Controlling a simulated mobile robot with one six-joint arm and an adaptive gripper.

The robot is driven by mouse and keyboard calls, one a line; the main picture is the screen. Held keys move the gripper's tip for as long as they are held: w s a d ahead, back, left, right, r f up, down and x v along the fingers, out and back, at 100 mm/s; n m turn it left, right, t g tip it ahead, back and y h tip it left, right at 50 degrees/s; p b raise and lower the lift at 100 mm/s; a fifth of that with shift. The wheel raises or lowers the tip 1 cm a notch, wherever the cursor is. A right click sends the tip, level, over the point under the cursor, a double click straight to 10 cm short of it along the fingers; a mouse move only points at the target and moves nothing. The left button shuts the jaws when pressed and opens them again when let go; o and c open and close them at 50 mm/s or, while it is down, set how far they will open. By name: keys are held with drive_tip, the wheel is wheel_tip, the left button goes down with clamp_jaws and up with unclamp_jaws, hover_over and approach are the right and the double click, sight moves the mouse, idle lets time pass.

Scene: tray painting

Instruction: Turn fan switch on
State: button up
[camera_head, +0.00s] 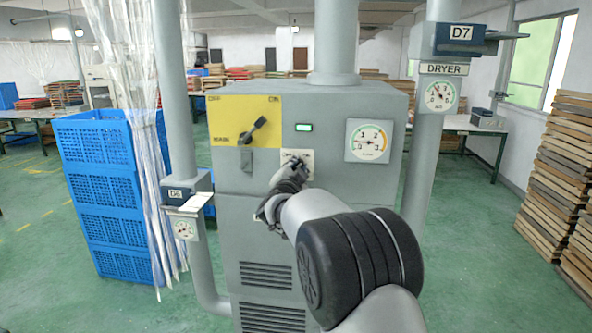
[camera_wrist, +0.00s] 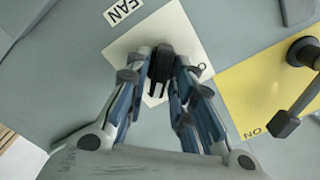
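The fan switch (camera_wrist: 160,70) is a dark knob on a square white plate (camera_wrist: 128,45), beside a "FAN" label (camera_wrist: 123,10) in the wrist view. My gripper (camera_wrist: 162,72) has one finger on each side of the knob, close in against it. In the head view my gripper (camera_head: 294,172) is at the front of the grey machine, over the switch's pale plate (camera_head: 306,158), and hides most of the knob.
A yellow panel (camera_head: 262,108) with a dark rotary handle (camera_head: 253,130) is up and left of my gripper. A green lamp (camera_head: 304,127) and a round gauge (camera_head: 369,141) are nearby. Blue crates (camera_head: 98,190) stand left; stacked boards (camera_head: 563,175) stand right.

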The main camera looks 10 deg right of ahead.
drive_tip(key=shift+o, duration=0.8)
drive_tip(key=v, duration=1.2)
